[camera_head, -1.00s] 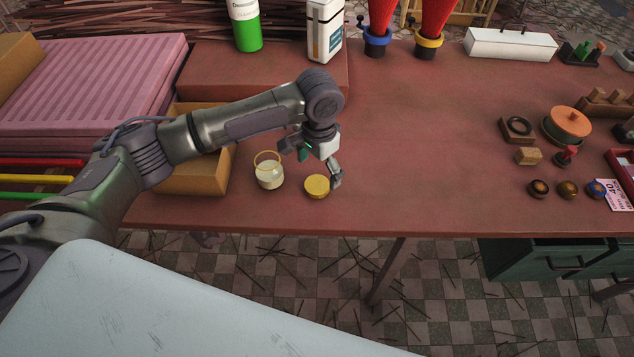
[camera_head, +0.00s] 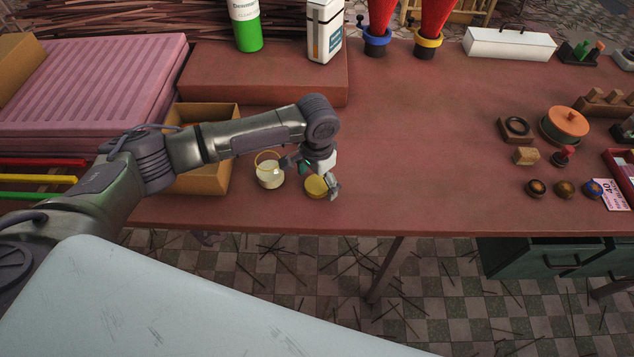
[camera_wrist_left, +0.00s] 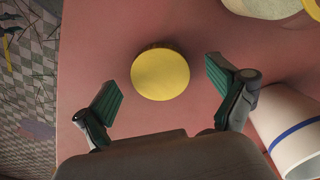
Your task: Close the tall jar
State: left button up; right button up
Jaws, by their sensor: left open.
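The yellow round lid (camera_head: 315,187) lies flat on the table, just right of the jar. In the left wrist view the lid (camera_wrist_left: 160,74) lies between and a little beyond the spread fingers, not touching them. My left gripper (camera_head: 316,180) is open and empty, low over the lid and partly covering it. It also shows in the left wrist view (camera_wrist_left: 165,98). My right gripper is not in view.
A cardboard box (camera_head: 205,178) stands left of the jar. A raised red-brown block (camera_head: 220,75) lies behind, with a white bottle (camera_head: 324,32) on it. The table's front edge is close to the lid.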

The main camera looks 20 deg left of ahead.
aim_at(317, 183)
pick_arm(q)
jog(key=c, duration=0.8)
jog(key=shift+r, duration=0.1)
jog(key=shift+r, duration=0.5)
notch_tip(317, 183, up, 3)
jog(key=shift+w+f+b, duration=0.1)
jog(key=shift+b, duration=0.4)
jog(key=d+r, duration=0.2)
jog(key=d, duration=0.2)
jog(key=d+r+b, duration=0.1)
jog(key=d+r, duration=0.1)
jog(key=d, duration=0.1)
jog(key=d+r+b, duration=0.1)
jog(key=d+r, duration=0.2)
jog(key=d, duration=0.1)
jog(key=shift+w+d, duration=0.25)
jog(key=shift+d, duration=0.1)
